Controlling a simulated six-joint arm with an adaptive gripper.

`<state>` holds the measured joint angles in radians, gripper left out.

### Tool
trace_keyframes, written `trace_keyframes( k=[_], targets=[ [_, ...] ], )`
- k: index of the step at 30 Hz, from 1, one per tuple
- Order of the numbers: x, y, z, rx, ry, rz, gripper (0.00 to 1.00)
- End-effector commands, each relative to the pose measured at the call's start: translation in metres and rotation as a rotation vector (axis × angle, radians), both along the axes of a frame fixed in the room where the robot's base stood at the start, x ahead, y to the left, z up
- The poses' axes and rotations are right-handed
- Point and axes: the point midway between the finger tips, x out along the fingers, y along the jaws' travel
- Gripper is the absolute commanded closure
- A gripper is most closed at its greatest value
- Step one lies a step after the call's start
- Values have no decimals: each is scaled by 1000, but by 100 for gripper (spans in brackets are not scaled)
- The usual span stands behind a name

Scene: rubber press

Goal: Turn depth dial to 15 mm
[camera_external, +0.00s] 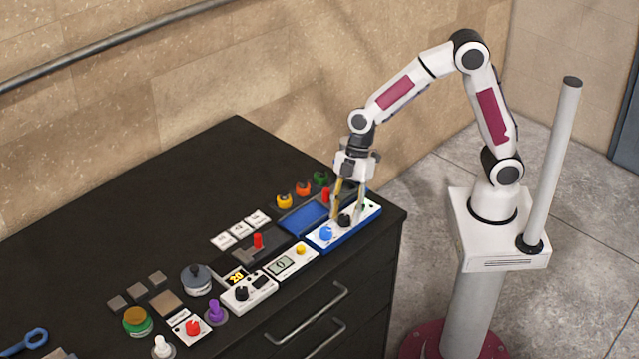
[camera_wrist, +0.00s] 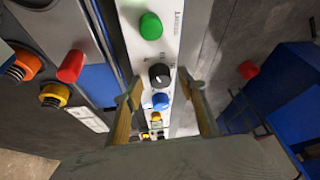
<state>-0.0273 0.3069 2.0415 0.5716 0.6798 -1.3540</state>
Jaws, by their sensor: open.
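A black dial (camera_wrist: 159,75) with a white pointer mark sits on a long white panel, with small print beside it too blurred to read. It also shows in the external view (camera_external: 345,221), on the blue-edged white panel (camera_external: 330,238). My gripper (camera_external: 348,214) points down over this panel. In the wrist view the two fingers of my gripper (camera_wrist: 160,88) are spread apart on either side of the black dial, with nothing held between them. Contact with the dial cannot be told. Another black knob (camera_external: 241,293) sits on a white unit farther left. No 15 mm mark is readable.
On the same panel, a blue knob (camera_wrist: 161,101) and a green button (camera_wrist: 151,26) flank the black dial. A red button (camera_external: 326,195) stands close behind my gripper. A blue screen (camera_external: 304,217) lies to the left. The black bench top (camera_external: 150,220) is clear behind.

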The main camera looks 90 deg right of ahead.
Motion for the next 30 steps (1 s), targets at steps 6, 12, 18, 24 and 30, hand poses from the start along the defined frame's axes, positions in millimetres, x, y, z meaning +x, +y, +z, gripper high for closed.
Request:
trace_keyframes(
  k=[6, 12, 18, 24, 30],
  targets=[
    [0, 1, -2, 0, 0, 0, 60],
    [0, 1, -1, 0, 0, 0, 83],
    [0, 1, -1, 1, 1, 0, 98],
    [0, 1, -1, 1, 1, -11, 98],
    [-1, 1, -1, 0, 0, -53, 98]
  ],
)
